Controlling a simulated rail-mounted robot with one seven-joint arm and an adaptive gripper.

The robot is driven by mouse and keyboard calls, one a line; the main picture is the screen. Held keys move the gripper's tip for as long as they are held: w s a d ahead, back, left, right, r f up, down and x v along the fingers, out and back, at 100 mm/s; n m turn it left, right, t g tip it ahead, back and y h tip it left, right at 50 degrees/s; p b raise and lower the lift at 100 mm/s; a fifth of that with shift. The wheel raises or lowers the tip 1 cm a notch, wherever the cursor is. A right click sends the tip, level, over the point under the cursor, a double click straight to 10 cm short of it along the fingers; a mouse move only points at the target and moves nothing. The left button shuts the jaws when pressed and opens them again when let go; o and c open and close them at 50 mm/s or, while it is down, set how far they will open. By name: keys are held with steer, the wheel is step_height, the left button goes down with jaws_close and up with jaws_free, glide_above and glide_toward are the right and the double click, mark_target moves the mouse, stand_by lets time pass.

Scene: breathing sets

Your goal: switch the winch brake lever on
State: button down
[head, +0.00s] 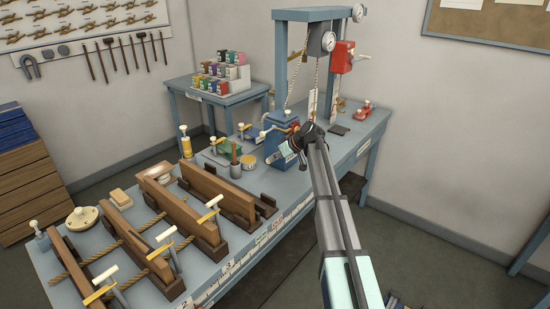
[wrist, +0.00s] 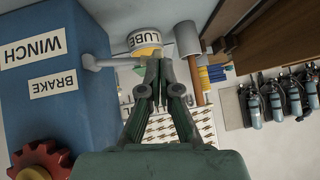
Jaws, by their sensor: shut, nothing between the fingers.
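The blue winch box (head: 281,132) stands on the bench in the head view, partly hidden by my wrist. In the wrist view the box (wrist: 50,110) fills the left side, with WINCH and BRAKE labels upside down. A pale grey lever (wrist: 112,62) runs from the box's right edge to the fingertips. I cannot tell whether it touches them. My gripper (wrist: 164,64) is shut and empty beside the box, its fingers close together. It also shows in the head view (head: 274,157), low in front of the box.
A red toothed wheel (wrist: 40,160) sits by the box. The LUBE tin (wrist: 144,39) and a grey cylinder (wrist: 187,40) lie beyond the fingertips. A blue frame (head: 281,55) with hanging blocks rises behind the box. Wooden boards with clamps (head: 150,205) fill the near bench.

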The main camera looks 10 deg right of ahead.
steer(key=shift+f, duration=0.1)
steer(key=b, duration=0.2)
steer(key=f+t+h+b, duration=0.1)
steer(key=b, duration=0.2)
steer(key=shift+s+a+f+n, duration=0.2)
steer(key=shift+a+f+n, duration=0.05)
steer(key=shift+n, duration=0.15)
steer(key=shift+r, duration=0.2)
steer(key=shift+r, duration=0.7)
